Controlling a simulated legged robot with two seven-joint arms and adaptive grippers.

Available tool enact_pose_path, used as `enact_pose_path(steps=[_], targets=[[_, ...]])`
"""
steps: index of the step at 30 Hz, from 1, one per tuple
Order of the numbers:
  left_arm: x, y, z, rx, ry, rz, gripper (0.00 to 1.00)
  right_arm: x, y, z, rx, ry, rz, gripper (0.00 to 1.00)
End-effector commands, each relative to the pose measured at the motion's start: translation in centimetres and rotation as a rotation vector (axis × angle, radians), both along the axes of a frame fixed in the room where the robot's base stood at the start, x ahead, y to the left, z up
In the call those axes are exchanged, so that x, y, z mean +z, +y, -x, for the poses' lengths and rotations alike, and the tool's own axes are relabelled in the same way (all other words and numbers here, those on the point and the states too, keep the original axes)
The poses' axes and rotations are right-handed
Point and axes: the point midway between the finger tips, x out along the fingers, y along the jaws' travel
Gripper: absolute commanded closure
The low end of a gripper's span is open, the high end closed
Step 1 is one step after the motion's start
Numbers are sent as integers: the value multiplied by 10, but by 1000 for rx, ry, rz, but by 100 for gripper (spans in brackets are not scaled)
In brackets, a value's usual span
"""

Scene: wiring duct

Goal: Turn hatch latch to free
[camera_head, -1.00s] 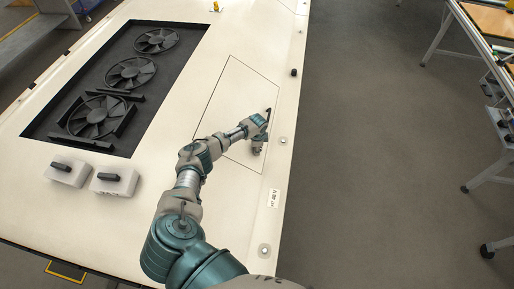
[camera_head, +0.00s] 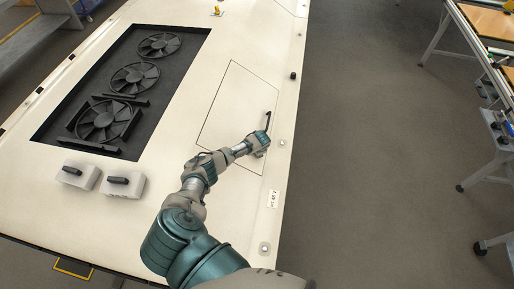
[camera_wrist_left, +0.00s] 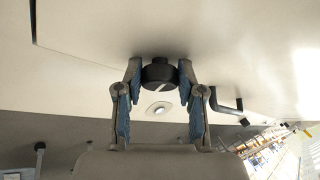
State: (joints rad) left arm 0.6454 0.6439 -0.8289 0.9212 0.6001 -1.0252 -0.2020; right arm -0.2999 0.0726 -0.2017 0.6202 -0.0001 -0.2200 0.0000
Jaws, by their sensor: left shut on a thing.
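The hatch (camera_head: 232,105) is a thin outlined panel in the pale surface in the head view. The latch (camera_wrist_left: 158,75) is a short, dark round knob, seen in the wrist view between the fingertips. My left gripper (camera_wrist_left: 160,80) is shut on it, with one finger on each side. In the head view my left gripper (camera_head: 262,152) is at the hatch's lower right corner, and my wrist hides the latch there. My right gripper is not in view.
A black bar handle (camera_head: 268,120) stands just beyond my gripper; it also shows in the wrist view (camera_wrist_left: 228,105). Several fans (camera_head: 133,77) lie in a dark recess at left. Two pale boxes with black handles (camera_head: 122,183) sit near the front. The panel's right edge is close.

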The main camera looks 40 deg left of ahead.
Motion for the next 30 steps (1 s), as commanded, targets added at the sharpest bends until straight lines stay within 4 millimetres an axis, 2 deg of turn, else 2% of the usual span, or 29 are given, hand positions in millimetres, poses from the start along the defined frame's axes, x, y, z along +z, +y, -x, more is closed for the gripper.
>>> enact_pose_path(steps=[1,4,13,20,30], targets=[[5,-4,-3,30,-28,-6,97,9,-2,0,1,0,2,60],[4,-5,-3,111,-73,-29,97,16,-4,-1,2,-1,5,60],[-1,-8,-3,349,-209,-104,97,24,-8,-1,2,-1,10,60],[-5,-10,-4,532,-314,-160,97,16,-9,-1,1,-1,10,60],[-8,-11,-5,775,-453,-236,97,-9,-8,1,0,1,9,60]])
